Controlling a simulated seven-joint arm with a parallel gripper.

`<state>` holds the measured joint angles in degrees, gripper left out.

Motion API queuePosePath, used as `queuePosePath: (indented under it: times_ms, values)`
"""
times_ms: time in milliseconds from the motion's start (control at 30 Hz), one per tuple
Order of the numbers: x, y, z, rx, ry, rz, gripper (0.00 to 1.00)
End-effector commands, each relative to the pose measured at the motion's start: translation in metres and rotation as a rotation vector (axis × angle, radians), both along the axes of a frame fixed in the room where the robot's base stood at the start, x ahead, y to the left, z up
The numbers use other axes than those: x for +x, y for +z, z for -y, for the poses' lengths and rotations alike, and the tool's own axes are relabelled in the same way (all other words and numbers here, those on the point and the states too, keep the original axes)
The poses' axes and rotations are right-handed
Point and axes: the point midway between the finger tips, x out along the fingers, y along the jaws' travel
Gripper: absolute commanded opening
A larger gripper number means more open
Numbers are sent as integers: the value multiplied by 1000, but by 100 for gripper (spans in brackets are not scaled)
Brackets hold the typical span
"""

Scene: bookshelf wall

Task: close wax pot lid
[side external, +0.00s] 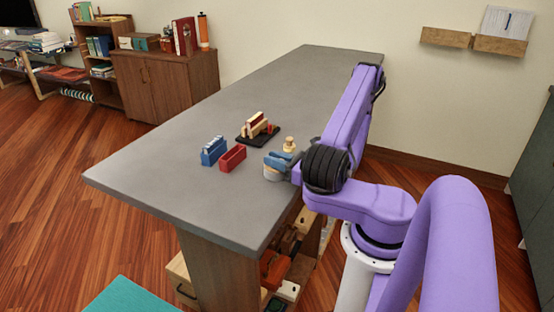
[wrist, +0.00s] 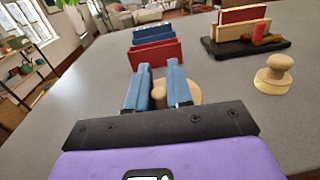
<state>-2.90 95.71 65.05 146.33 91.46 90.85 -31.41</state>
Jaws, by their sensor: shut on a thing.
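The wax pot (side external: 271,174) is a small, pale round pot on the grey table near its right edge in the side view. My gripper (side external: 279,160) is over it, with blue fingers pointing down. In the wrist view, my gripper (wrist: 158,88) is shut on a small wooden knob (wrist: 158,98). A round wooden lid (wrist: 190,92) shows partly around the fingers. The fingers hide much of the lid, and I cannot tell how it sits on the pot.
A wooden knobbed piece with a pale base (side external: 289,145) stands just behind. A red box (side external: 232,158), a blue box (side external: 213,151) and a black tray (side external: 246,139) with upright blocks stand to the left. The table's front left is clear.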

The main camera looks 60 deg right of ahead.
Motion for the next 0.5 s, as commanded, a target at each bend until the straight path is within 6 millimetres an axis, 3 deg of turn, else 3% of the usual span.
queuePosePath:
  times_ms: [500]
  values:
    - [1, 0, -2, 1, -68, 0, 0]
